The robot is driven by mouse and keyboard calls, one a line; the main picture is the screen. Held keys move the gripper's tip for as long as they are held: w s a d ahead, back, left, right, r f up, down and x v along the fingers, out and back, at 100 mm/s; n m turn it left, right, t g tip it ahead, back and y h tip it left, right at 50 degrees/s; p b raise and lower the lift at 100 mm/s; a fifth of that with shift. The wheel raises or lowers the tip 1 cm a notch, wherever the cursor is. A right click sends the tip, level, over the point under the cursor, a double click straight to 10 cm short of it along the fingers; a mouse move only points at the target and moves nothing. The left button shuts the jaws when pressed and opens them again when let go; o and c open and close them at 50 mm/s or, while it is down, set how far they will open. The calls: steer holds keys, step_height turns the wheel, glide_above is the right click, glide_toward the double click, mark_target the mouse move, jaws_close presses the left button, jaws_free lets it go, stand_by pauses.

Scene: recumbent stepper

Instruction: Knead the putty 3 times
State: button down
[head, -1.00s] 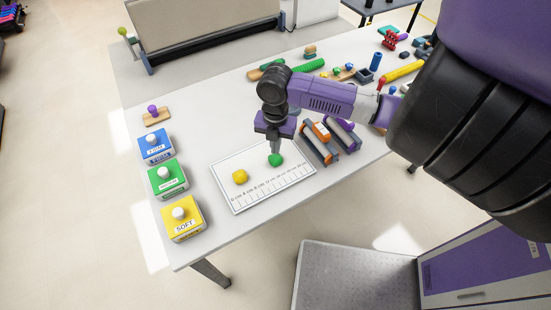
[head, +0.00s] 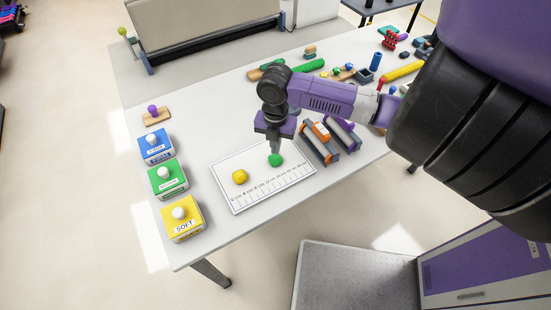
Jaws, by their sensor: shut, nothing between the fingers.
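A green lump of putty (head: 276,161) sits on the right half of a white ruled board (head: 240,205). A yellow lump of putty (head: 240,177) sits on the same board to its left. My gripper (head: 275,150) points straight down just above the green putty, with its fingers shut and nothing between them. The fingertips are at or very near the top of the green putty; I cannot tell if they touch it.
Blue (head: 156,148), green (head: 168,182) and yellow (head: 183,220) boxes with white knobs line the left edge of the table. Two rollers in frames (head: 321,143) stand right of the board. Several tools and small items lie at the far right.

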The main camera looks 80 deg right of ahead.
steer(key=shift+f, duration=0.2)
steer(key=shift+f+b, duration=0.45)
steer(key=shift+b, duration=0.05)
steer(key=shift+f, duration=0.1)
steer(key=shift+f+b, duration=0.45)
steer(key=shift+f, duration=0.05)
steer(key=shift+f, duration=0.15)
stand_by(1.1)
steer(key=shift+r+p, duration=0.6)
steer(key=shift+r, duration=0.25)
steer(key=shift+f, duration=0.1)
steer(key=shift+f+b, duration=0.5)
